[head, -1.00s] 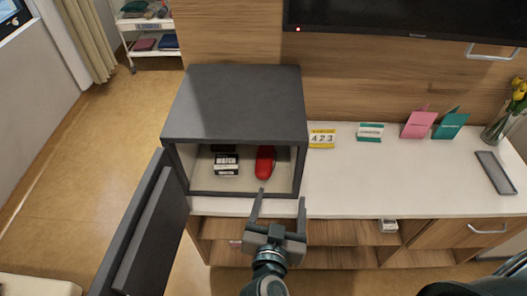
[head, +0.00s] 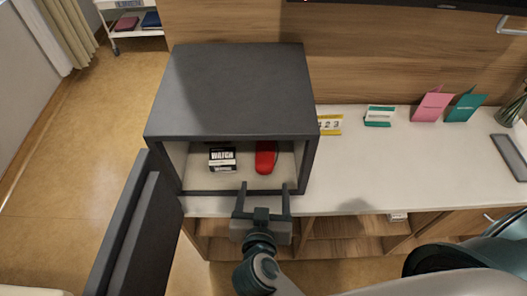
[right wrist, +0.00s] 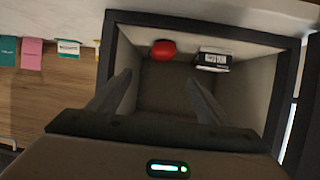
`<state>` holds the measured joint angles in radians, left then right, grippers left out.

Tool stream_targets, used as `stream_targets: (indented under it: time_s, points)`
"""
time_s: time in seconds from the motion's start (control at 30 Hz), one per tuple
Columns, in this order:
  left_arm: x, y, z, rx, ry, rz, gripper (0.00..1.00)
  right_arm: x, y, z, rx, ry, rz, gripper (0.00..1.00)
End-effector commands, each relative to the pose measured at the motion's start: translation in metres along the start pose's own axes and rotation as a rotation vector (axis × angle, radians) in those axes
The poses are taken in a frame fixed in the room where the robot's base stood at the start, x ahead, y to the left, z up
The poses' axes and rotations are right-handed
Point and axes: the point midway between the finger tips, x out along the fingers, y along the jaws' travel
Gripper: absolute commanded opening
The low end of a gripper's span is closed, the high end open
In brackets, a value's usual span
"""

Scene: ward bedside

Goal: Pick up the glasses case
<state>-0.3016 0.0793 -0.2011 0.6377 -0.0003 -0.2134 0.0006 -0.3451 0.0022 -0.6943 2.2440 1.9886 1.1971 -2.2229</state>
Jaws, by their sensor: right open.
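A red glasses case (head: 266,157) lies on the floor of an open dark grey safe-like box (head: 235,90), right of a black and white watch box (head: 222,159). In the right wrist view the red case (right wrist: 163,50) shows inside the box, with the watch box (right wrist: 213,60) beside it. My right gripper (head: 262,190) is open and empty at the front opening, just short of the red case. In the right wrist view its two fingers (right wrist: 155,95) stand apart with nothing between them. My left gripper is not in view.
The box door (head: 135,225) stands open on the left.

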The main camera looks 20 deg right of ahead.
Motion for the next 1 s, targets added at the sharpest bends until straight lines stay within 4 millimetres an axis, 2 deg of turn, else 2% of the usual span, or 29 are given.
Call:
stream_targets:
  time_s: [0.1, 0.53, 0.67, 0.87, 1.0]
  points:
    - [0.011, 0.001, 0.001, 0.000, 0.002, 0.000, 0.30, 0.004, 0.000, 0.011, 0.000, -0.001, 0.000, 0.71]
    - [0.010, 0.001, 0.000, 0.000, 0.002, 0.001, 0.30, 0.004, 0.000, 0.010, 0.000, 0.000, 0.000, 0.71]
    - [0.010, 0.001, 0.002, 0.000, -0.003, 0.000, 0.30, 0.010, 0.000, 0.009, -0.001, 0.001, -0.001, 0.71]
    - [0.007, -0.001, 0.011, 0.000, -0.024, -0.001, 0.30, 0.034, 0.000, 0.009, -0.002, 0.002, 0.001, 0.71]
    - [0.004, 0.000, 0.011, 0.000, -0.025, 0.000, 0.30, 0.060, 0.000, 0.008, -0.002, 0.002, 0.002, 0.71]
